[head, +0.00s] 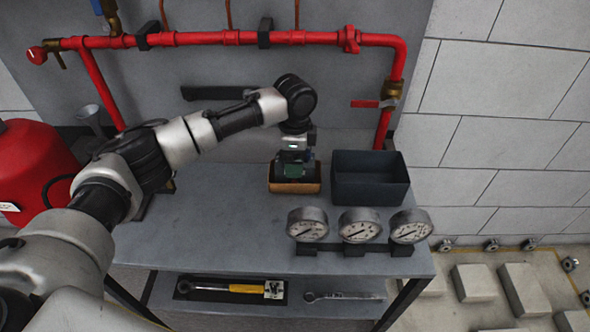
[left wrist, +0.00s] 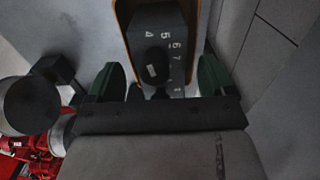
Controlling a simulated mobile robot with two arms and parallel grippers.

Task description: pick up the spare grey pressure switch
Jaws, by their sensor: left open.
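My left gripper (head: 294,170) points down over a small wooden tray (head: 295,187) on the grey bench. In the left wrist view the gripper (left wrist: 158,78) is open, its two green fingertips apart. A dark grey block (left wrist: 157,22) with white numbers and a rounded black part lies in the tray, between and beyond the fingertips. It looks like the grey pressure switch, but I cannot tell surely. The gripper hides it in the head view. I cannot tell whether the fingers touch it. My right gripper is not in view.
A dark open bin (head: 370,192) stands right of the tray. Three round gauges (head: 359,226) stand in front. Red pipe (head: 220,38) runs along the back panel. A yellow-handled tool (head: 245,288) lies on the lower shelf. The bench left of the tray is largely clear.

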